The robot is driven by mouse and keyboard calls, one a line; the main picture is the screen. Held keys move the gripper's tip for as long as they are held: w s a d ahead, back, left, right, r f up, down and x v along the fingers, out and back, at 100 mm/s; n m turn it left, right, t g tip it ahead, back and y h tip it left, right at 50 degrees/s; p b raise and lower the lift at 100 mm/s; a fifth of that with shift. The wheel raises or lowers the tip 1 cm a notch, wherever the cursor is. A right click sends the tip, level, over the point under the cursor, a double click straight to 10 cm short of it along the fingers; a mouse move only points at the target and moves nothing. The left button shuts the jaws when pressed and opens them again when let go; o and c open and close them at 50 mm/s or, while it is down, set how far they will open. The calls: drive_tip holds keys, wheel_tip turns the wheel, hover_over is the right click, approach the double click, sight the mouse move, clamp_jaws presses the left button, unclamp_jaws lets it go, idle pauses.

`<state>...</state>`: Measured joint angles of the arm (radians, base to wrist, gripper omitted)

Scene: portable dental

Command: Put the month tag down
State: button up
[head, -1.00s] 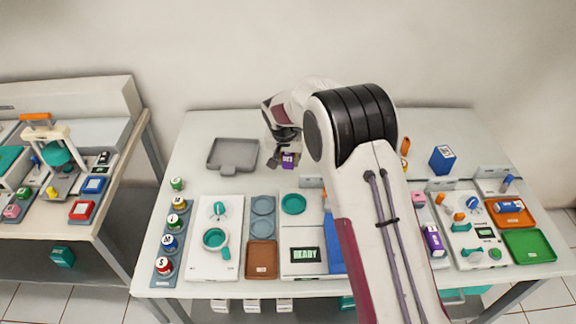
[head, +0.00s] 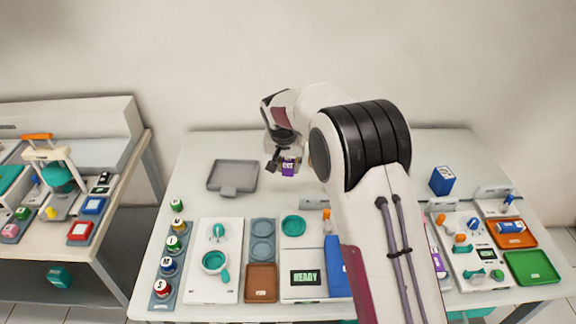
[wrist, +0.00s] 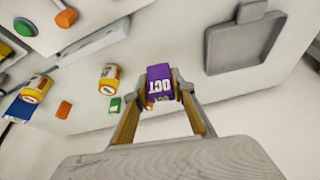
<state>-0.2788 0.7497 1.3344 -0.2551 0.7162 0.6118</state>
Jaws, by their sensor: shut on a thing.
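The month tag is a purple block marked OCT (wrist: 159,82). It sits between the two fingertips of my gripper (wrist: 162,94) in the wrist view, and the fingers are shut on it. In the head view the purple tag (head: 288,168) hangs below my gripper (head: 283,160), over the back middle of the table, to the right of the grey tray (head: 224,187). It looks held above the table top, with no contact visible. My arm hides part of the table to the right.
In the wrist view, yellow-capped cylinders (wrist: 109,78), an orange block (wrist: 63,109) and a small green block (wrist: 115,105) lie left of the tag. The grey tray also shows there (wrist: 245,40). A blue box (head: 442,181) stands back right.

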idle(0.3)
drive_tip(key=shift+s+d, duration=0.35)
drive_tip(key=shift+d, duration=0.3)
drive_tip(key=s+d+n, duration=0.2)
drive_tip(key=s+d, duration=1.8)
drive_tip(key=s, duration=0.1)
drive_tip(key=shift+d+r+y, duration=0.15)
drive_tip(key=shift+d+y, duration=0.2)
drive_tip(key=shift+y, duration=0.05)
drive_tip(key=w+d, duration=0.2)
drive_tip(key=w, duration=0.7)
drive_tip(key=w+d, duration=0.2)
drive_tip(key=w, duration=0.7)
drive_tip(key=shift+w, duration=0.35)
